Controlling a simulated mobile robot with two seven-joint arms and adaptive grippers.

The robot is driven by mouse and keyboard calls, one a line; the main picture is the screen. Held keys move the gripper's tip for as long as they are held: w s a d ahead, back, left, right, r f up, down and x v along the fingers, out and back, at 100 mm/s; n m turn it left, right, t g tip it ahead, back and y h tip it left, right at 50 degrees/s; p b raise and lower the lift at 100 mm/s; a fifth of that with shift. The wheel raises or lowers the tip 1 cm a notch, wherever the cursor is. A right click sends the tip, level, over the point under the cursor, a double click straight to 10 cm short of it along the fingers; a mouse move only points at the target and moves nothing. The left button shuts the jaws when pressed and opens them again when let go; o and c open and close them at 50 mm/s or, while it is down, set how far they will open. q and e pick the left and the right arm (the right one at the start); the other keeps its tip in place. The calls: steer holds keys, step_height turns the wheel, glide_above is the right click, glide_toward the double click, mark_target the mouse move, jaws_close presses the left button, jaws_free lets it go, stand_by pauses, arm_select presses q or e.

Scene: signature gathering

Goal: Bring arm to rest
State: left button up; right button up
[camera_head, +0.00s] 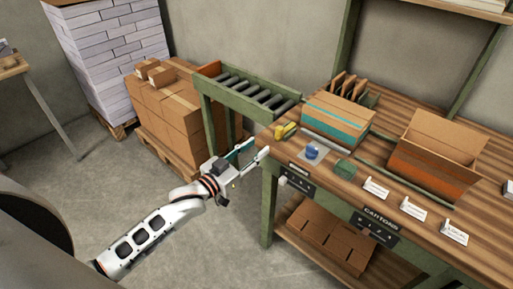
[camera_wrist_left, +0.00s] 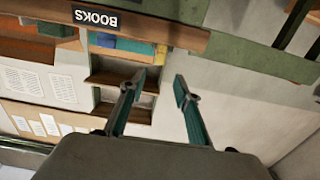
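My left arm (camera_head: 150,236) reaches in from the lower left over the grey floor. My left gripper (camera_head: 255,152) is in front of the left end of the workbench, close to the bench edge. In the left wrist view its two teal-lined fingers (camera_wrist_left: 160,84) stand apart with nothing between them. That view also shows a shelf with a "BOOKS" sign (camera_wrist_left: 95,19) in the background. My right gripper is not in view.
The wooden workbench (camera_head: 340,185) holds a closed carton (camera_head: 336,125), an open carton (camera_head: 432,160), a yellow tool (camera_head: 286,131), a small blue item (camera_head: 312,152) and white cards (camera_head: 413,209). A roller conveyor (camera_head: 246,95) and stacked boxes (camera_head: 172,108) stand behind.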

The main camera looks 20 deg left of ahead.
arm_select(q)
steer(key=s+d+f+g+y, duration=0.2)
steer(key=s+f+g, duration=0.4)
steer(key=s+f, duration=1.7)
steer(key=shift+s+d+y, duration=0.2)
steer(key=shift+s+y, duration=0.3)
steer(key=shift+y, duration=0.2)
